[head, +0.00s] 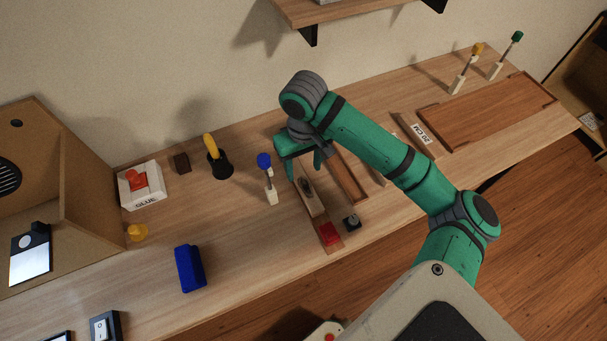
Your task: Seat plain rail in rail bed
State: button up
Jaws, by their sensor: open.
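My gripper (304,169) is open, with its fingers pointing down, above the back end of a pale wooden piece with a dark fitting (307,191). No object shows between the fingers. Just right of it lies a long reddish-brown wooden piece with raised edges (347,178), like a shallow channel. A wooden strip labelled 20 CM (421,134) lies farther right, beside a large reddish board with raised corners (490,108). My arm hides part of the bench between the channel and the labelled strip. I cannot tell for certain which piece is the plain rail or the rail bed.
A blue-topped post (266,176) stands close left of my gripper. A red block (329,233) and small dark block (352,221) lie in front. A shelf (340,10) hangs above.

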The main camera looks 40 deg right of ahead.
jog(key=shift+r, duration=1.8)
